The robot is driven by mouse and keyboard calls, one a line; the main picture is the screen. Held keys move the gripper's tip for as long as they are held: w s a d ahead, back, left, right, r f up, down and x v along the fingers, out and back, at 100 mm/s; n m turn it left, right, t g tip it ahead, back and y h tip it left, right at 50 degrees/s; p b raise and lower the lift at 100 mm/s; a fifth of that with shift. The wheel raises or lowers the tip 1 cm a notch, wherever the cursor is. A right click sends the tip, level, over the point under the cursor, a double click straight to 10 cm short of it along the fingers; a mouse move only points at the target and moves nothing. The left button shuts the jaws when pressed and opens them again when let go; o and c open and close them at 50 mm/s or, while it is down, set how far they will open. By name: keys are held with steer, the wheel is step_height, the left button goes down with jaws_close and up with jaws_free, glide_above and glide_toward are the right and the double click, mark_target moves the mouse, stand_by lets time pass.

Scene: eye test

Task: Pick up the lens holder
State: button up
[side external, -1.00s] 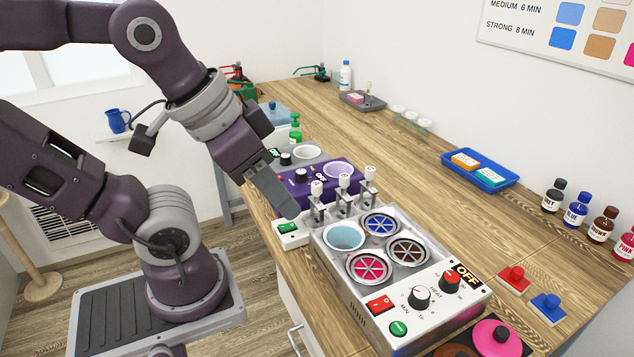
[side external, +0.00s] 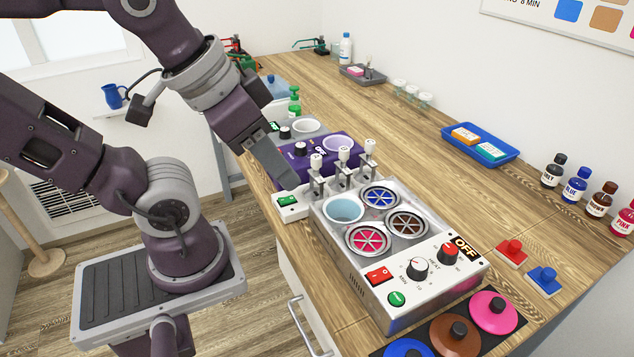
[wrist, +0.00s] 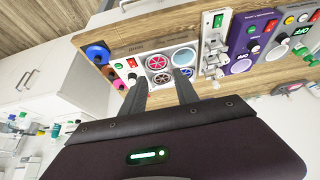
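Several small lens holders, three seen clearly, stand upright in a row behind the tinting unit. Each has a white knob on a metal clamp: the left holder (side external: 317,162), the middle holder (side external: 344,155) and the right holder (side external: 369,148). My gripper (side external: 290,183) points downward just left of the left holder, apart from it as far as I can tell. In the wrist view, the two fingers of my gripper (wrist: 160,88) stand apart with nothing between them. The holders appear small at the right there, and their details are unclear.
The tinting unit (side external: 388,276) has several round wells and stands in front of the holders. A purple unit (side external: 325,150) stands behind them. A blue tray (side external: 453,142) and dye bottles (side external: 576,208) are at the right. Coloured lids (side external: 493,311) lie in front.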

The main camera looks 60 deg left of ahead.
stand_by(0.4)
steer(key=shift+o, duration=1.3)
